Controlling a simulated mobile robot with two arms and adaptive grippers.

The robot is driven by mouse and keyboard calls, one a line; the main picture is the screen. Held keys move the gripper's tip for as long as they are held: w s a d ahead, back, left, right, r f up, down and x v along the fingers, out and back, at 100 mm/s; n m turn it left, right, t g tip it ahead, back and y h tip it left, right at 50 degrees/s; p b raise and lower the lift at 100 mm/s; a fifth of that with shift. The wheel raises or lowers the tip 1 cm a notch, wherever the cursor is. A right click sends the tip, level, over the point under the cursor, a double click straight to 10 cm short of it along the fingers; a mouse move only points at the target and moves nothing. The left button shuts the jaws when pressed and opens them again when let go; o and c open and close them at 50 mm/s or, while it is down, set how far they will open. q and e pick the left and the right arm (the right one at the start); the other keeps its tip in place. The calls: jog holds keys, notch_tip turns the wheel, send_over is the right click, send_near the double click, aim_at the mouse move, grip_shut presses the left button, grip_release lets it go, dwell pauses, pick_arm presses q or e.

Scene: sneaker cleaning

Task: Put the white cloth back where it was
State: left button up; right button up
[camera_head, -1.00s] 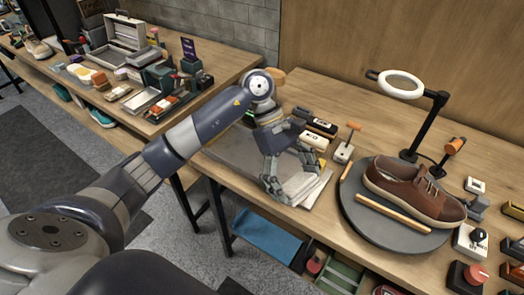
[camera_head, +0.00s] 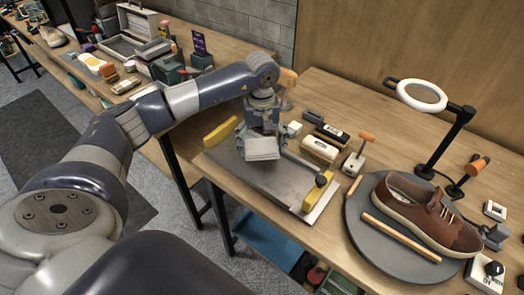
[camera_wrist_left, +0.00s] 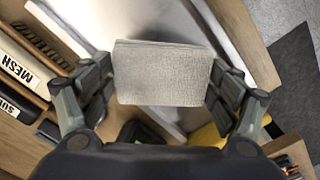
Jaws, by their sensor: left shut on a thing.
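My left gripper (camera_head: 263,136) points down over a flat grey board (camera_head: 243,174) on the near left part of the table. It is shut on the white cloth (camera_head: 262,149), a folded, greyish-white block. In the left wrist view the cloth (camera_wrist_left: 162,72) sits between both fingers of the gripper (camera_wrist_left: 164,84), its woven face toward the camera. The cloth looks a little above the board; whether its lower edge touches is hidden. My right gripper is not in view.
Yellow clamps (camera_head: 221,132) (camera_head: 314,193) stand at two board edges. To the right are a white-topped brush block (camera_head: 320,149), an orange-handled tool (camera_head: 358,155) and a brown shoe (camera_head: 425,212) on a round grey turntable (camera_head: 372,232). A ring lamp (camera_head: 422,96) stands behind.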

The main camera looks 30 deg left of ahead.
aim_at(262, 144)
pick_arm(q)
notch_tip(262, 144, down, 3)
jog(key=shift+s+p, duration=0.1)
jog(key=shift+p, duration=0.3)
jog(key=shift+f, duration=0.5)
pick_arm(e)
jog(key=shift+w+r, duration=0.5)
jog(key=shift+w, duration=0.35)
pick_arm(q)
jog(key=o, duration=0.9)
jog(key=shift+c, duration=0.2)
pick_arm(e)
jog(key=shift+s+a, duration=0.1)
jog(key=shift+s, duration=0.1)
pick_arm(q)
jog(key=shift+r, duration=0.4)
notch_tip(262, 144, up, 11)
jog(key=b, duration=0.3)
jog(key=shift+r, duration=0.2)
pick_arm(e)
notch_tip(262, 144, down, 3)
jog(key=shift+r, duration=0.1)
